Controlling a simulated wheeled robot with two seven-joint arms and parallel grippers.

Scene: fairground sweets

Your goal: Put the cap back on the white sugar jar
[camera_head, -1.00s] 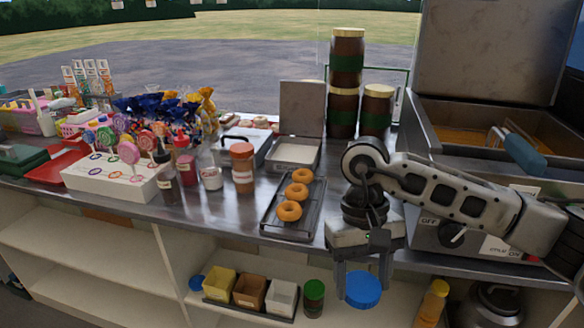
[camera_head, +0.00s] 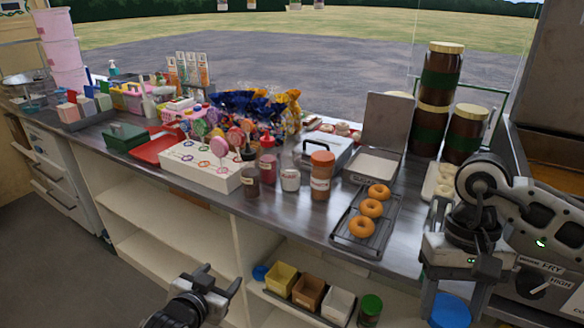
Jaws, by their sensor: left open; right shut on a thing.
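A small white jar (camera_head: 290,179) stands on the counter between a red bottle and an orange-lidded jar. It seems to be the sugar jar, but its label is too small to read. My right gripper (camera_head: 454,298) points down in front of the counter's edge at the right. It is shut on a round blue cap (camera_head: 449,313), partly cut off by the frame's bottom edge. My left gripper (camera_head: 221,278) is open and empty, low in front of the counter, well apart from the jar.
The orange-lidded jar (camera_head: 321,176), red bottle (camera_head: 267,166) and dark jar (camera_head: 250,182) crowd the white jar. A doughnut rack (camera_head: 347,240) lies to its right, a lollipop box (camera_head: 190,170) to its left. Bins and a green-lidded jar (camera_head: 370,309) occupy the lower shelf.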

